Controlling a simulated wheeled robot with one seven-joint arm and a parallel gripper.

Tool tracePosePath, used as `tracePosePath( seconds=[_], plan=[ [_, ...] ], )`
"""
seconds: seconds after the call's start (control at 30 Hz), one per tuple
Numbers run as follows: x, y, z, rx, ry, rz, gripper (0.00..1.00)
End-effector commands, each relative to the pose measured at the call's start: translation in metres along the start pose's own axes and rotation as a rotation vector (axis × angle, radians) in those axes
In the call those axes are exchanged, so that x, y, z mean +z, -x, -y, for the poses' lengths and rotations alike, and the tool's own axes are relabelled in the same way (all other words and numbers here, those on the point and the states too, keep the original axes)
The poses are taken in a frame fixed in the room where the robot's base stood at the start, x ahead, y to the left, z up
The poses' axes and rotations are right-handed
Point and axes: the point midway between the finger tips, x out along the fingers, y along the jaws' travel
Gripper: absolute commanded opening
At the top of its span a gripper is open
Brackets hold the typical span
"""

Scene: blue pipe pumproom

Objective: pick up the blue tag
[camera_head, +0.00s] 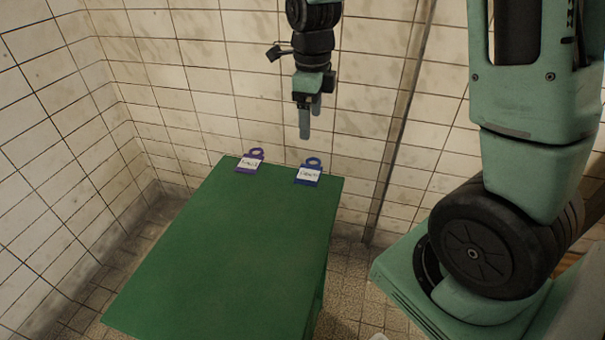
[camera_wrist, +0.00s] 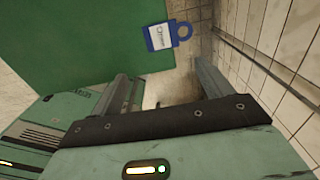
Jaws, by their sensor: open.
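The blue tag (camera_head: 308,173) lies flat at the far right end of a green table (camera_head: 215,250). It has a ring-shaped top and a white label. In the wrist view the blue tag (camera_wrist: 149,37) lies near the table's edge, beyond the fingers, with its ring pointing right. My gripper (camera_head: 306,122) is above the far end of the table, pointing down, apart from the tag. In the wrist view my gripper (camera_wrist: 165,82) shows its two fingers spread with nothing between them.
A purple tag (camera_head: 249,162) with a white label lies to the left of the blue tag at the table's far edge. A tiled wall (camera_head: 220,80) stands close behind the table. A vertical pipe (camera_head: 400,130) runs along the wall at right. The rest of the tabletop is clear.

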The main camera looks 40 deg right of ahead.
Motion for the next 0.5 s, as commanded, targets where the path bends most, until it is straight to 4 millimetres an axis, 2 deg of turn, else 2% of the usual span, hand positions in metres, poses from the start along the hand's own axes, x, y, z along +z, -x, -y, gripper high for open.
tracePosePath(
  seconds=[0.03, 0.3, 0.5],
  plan=[
    [-0.001, -0.013, 0.0, 0.004, 0.0, -0.004, 0.79],
    [-0.001, -0.068, -0.001, 0.004, 0.001, -0.004, 0.79],
    [0.0, -0.091, 0.0, 0.002, 0.003, -0.001, 0.79]
  ],
)
